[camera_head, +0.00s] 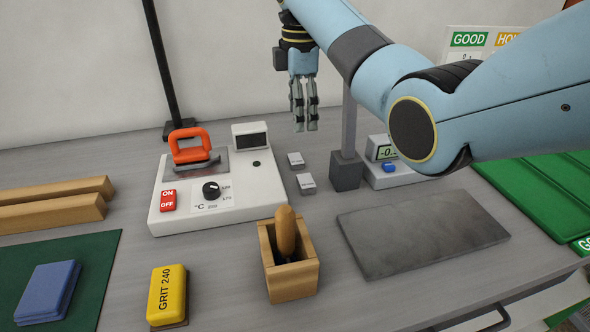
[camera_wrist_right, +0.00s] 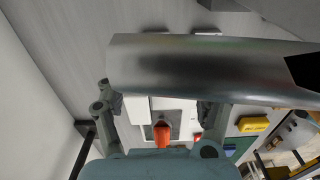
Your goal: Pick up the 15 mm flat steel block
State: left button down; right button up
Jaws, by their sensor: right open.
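Two small pale grey blocks lie on the bench right of the hotplate, a rear block (camera_head: 296,160) and a front block (camera_head: 306,184). Their labels are too small to read, so I cannot tell which is the 15 mm one. My right gripper (camera_head: 304,126) points down with its fingers apart and empty. It hangs above the bench, over the rear block in the picture, not touching either block. The fingers also show in the right wrist view (camera_wrist_right: 156,108), where a grey metallic bar (camera_wrist_right: 200,65) hides much of the area. My left gripper is out of view.
The hotplate (camera_head: 240,205) with an orange handle (camera_head: 190,145) stands left of the blocks. A grey post (camera_head: 348,125) and a gauge (camera_head: 388,176) stand to the right. A wooden holder (camera_head: 292,282) and dark plate (camera_head: 420,232) lie in front.

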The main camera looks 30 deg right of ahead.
send_over(296, 158)
jog(key=f, duration=0.5)
jog(key=shift+s+d, duration=0.15)
jog(key=shift+s, duration=0.25)
jog(key=f, duration=0.5)
jog(key=shift+w+a+f, duration=0.25)
jog(key=shift+w+f, duration=0.15)
jog(key=shift+c, duration=0.4)
jog(key=shift+r, duration=0.1)
jog(key=c, duration=1.3)
